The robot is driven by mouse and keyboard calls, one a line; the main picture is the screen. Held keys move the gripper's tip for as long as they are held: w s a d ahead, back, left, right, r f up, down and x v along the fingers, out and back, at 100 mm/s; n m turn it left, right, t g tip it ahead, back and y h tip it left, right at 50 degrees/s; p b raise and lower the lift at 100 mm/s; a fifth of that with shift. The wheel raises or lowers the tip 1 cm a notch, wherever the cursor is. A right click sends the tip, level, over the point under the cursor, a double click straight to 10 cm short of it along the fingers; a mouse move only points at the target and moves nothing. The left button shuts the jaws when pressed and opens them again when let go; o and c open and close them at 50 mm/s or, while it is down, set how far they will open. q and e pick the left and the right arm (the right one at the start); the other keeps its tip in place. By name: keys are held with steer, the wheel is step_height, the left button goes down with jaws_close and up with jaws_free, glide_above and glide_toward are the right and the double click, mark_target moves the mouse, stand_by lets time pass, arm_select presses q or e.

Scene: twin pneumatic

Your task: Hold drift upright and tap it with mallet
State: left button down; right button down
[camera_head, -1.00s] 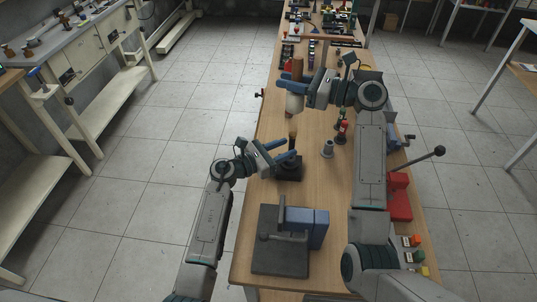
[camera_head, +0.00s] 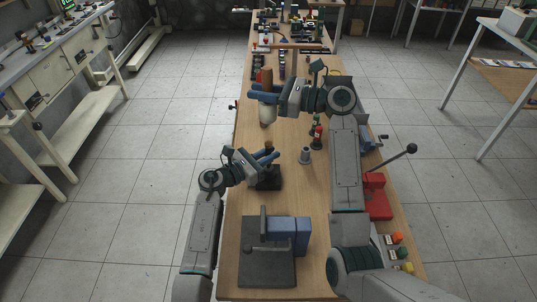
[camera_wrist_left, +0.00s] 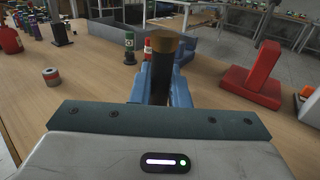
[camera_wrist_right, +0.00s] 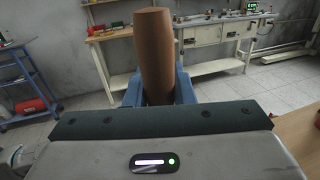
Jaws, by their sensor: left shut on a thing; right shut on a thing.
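My left gripper (camera_head: 266,158) is shut on the drift (camera_wrist_left: 160,75), a dark upright rod with a brown top. The drift's brown top (camera_head: 269,147) shows above the fingers in the head view. It stands over a black block (camera_head: 269,181); its lower end is hidden, so contact is unclear. My right gripper (camera_head: 263,97) is shut on the mallet, whose brown handle (camera_wrist_right: 153,50) rises upright between the fingers. The mallet's pale head (camera_head: 267,115) hangs below the fingers. In the head view it appears beyond and above the drift, apart from it.
A grey plate with a blue block (camera_head: 289,232) sits at the near table end. A grey flanged peg (camera_head: 304,156) stands right of the drift. A red device (camera_head: 377,198) with a long lever is at the right edge. Several small items stand farther back.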

mark_target(262, 111)
steer(key=shift+d+f, duration=0.1)
steer(key=shift+f, duration=3.85)
steer(key=shift+f, duration=0.6)
steer(key=shift+w+r, duration=0.1)
steer(key=shift+r, duration=1.45)
steer(key=shift+f, duration=0.1)
steer(key=shift+f, duration=0.85)
steer(key=shift+f, duration=0.5)
steer(key=shift+r, duration=1.45)
